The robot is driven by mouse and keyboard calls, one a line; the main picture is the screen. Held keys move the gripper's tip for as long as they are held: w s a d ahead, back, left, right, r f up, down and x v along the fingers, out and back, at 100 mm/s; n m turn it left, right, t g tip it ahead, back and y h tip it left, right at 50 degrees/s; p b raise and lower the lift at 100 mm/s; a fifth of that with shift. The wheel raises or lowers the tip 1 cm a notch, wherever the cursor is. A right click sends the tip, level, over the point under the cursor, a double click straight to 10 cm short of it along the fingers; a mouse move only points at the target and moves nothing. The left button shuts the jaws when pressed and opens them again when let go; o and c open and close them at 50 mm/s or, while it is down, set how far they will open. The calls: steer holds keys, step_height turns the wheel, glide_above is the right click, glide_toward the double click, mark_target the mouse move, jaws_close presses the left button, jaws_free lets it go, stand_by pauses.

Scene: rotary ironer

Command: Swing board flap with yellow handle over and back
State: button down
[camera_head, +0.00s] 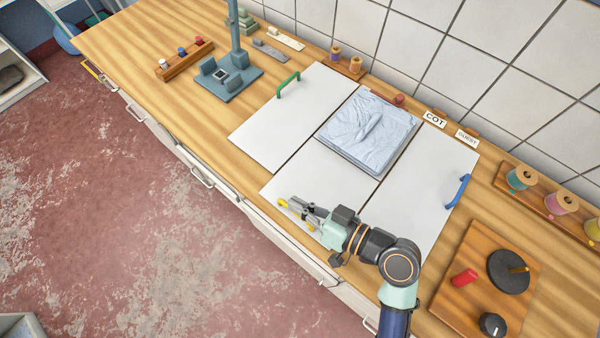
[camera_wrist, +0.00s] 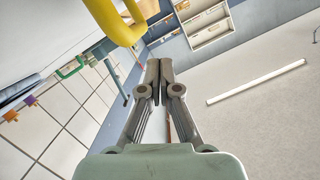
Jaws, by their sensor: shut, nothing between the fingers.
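The front middle board flap (camera_head: 285,185) is pale grey and lies flat in front of the folded light-blue cloth (camera_head: 368,132). Its yellow handle (camera_head: 283,202) sits near the front edge, partly hidden behind my gripper. My gripper (camera_head: 296,203) is close over the handle at the flap's front edge. In the wrist view, the fingers (camera_wrist: 160,68) are shut together and empty, and the yellow handle (camera_wrist: 112,22) shows up and left of them. I cannot tell whether the gripper touches the handle.
The left panel (camera_head: 285,120) has a green handle (camera_head: 288,84); the right panel (camera_head: 420,190) has a blue handle (camera_head: 459,190). A stand (camera_head: 230,80) is at the back left. A wooden board (camera_head: 485,280) with knobs is at the right. A tiled wall (camera_head: 490,70) bounds the back.

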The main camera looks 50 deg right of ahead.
stand_by(0.5)
steer(key=r+p, duration=0.3)
steer(key=r, duration=0.1)
steer(key=shift+a+p, duration=0.3)
steer(key=a+b+v, duration=0.1)
steer(key=v, duration=0.8)
steer(key=shift+s+a+r, duration=0.15)
steer(key=shift+s+a, duration=0.2)
steer(key=shift+s, duration=0.05)
steer(key=w+a+f+n+g, duration=0.25)
steer(key=w+a+g, duration=0.2)
steer(key=w, duration=0.65)
steer(key=w+a+r+n+t+h, duration=0.1)
steer(key=w+a+r, duration=0.3)
steer(key=a, duration=0.2)
steer(key=w+a+r+n+t, duration=0.1)
steer(key=w+a+r, duration=0.2)
steer(key=w+a, duration=0.3)
step_height(320, 180, up, 15)
steer(key=s+p, duration=0.1)
steer(key=p, duration=1.4)
steer(key=shift+s, duration=0.15)
